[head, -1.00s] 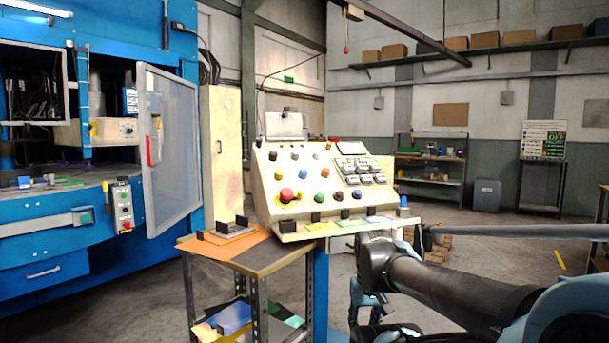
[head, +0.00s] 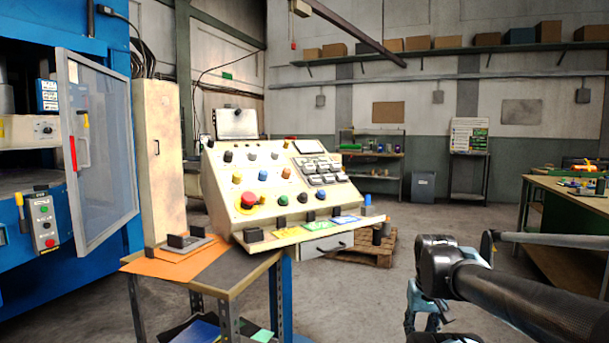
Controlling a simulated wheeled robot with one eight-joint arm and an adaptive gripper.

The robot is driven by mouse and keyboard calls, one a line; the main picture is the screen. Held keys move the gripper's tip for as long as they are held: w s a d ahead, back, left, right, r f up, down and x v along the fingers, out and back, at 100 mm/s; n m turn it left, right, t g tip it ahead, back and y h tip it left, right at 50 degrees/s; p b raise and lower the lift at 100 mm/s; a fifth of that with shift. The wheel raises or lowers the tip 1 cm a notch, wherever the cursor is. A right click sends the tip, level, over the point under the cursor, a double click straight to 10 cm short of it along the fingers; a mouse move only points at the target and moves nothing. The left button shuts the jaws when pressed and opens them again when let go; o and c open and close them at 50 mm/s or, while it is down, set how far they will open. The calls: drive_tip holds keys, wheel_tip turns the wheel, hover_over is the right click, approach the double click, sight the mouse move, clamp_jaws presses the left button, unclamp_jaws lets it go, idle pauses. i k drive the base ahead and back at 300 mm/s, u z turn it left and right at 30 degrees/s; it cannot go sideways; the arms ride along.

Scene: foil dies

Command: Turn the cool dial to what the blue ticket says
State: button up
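The control console (head: 228,180) stands in the middle of the head view, its sloped face full of knobs and buttons. Which knob is the cool dial cannot be told at this size. A blue ticket (head: 345,220) lies on the console's front ledge at the right, beside a green ticket (head: 316,225) and a yellow ticket (head: 286,233). Its writing is too small to read. My arm reaches in from the lower right, apart from the console. My gripper's fingers cannot be made out clearly.
A small table (head: 250,272) with an orange sheet (head: 160,265) stands before the console. A blue machine with an open mesh door (head: 103,150) is at left. A wooden pallet (head: 368,246) lies behind the console. A workbench (head: 565,195) is at right. Floor between is clear.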

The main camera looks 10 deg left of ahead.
sight(264, 173)
drive_tip(key=z, duration=0.25)
drive_tip(key=k, duration=1.15)
drive_tip(key=u, duration=0.95)
drive_tip(key=i, duration=0.7)
